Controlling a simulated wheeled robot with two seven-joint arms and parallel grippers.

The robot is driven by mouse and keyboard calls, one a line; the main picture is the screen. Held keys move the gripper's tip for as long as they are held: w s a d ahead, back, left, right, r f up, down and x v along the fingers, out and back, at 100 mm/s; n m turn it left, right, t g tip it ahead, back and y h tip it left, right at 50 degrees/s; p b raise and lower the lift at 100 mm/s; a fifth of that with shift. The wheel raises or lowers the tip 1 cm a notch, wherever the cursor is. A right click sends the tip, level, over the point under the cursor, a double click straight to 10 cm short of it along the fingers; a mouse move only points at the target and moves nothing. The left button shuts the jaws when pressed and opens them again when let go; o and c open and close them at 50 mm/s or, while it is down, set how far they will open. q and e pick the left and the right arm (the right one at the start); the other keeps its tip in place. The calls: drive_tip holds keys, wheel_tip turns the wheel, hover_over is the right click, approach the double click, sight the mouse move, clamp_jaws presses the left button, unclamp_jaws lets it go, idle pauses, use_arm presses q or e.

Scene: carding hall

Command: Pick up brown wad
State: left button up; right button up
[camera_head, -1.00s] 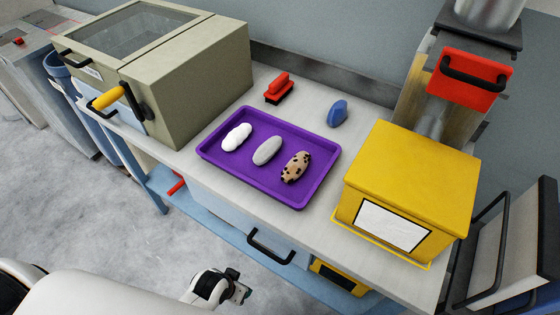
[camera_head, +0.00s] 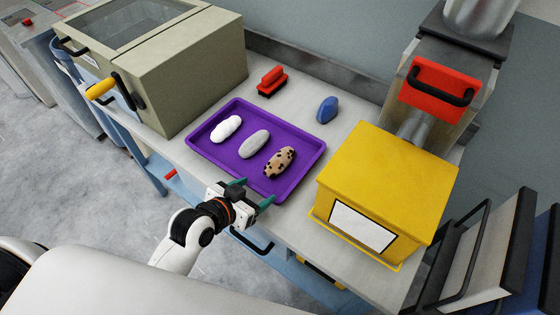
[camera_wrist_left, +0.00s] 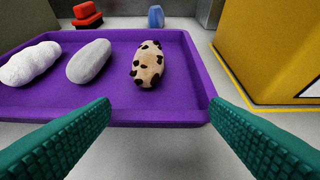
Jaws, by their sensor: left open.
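The brown wad (camera_head: 280,162) is tan with dark brown patches and lies at the right end of a purple tray (camera_head: 222,171). A grey wad (camera_head: 254,144) and a white wad (camera_head: 226,128) lie to its left in the same tray. My left gripper (camera_head: 252,193) is open and empty at the near edge of the tray, short of the brown wad. In the left wrist view the brown wad (camera_wrist_left: 147,64) shows ahead, between the two green fingers (camera_wrist_left: 160,128) and apart from them. My right gripper is not in view.
A yellow box (camera_head: 385,185) with a white label stands right of the tray. A beige machine (camera_head: 185,75) stands to the left. A red brush (camera_head: 272,81) and a blue object (camera_head: 327,109) lie behind the tray on the bench. Bare bench separates tray and box.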

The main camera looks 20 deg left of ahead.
sight(280, 161)
use_arm(q)
drive_tip(key=w, duration=0.1)
drive_tip(key=w+r+t, duration=0.1)
drive_tip(key=shift+w+a+r+t, duration=0.15)
drive_tip(key=shift+w+r+t, duration=0.15)
drive_tip(key=shift+w, duration=0.05)
drive_tip(key=p+x, duration=0.1)
drive_tip(key=x, duration=0.4)
drive_tip(key=shift+w, duration=0.25)
drive_tip(key=shift+f+p+x, duration=0.1)
drive_tip(key=shift+p+x, duration=0.2)
drive_tip(key=shift+x, duration=1.3)
drive_tip(key=shift+f+p+x, duration=0.15)
drive_tip(key=shift+p+x, duration=0.1)
drive_tip(key=shift+x, duration=1.35)
drive_tip(key=shift+s, duration=0.15)
drive_tip(key=c, duration=1)
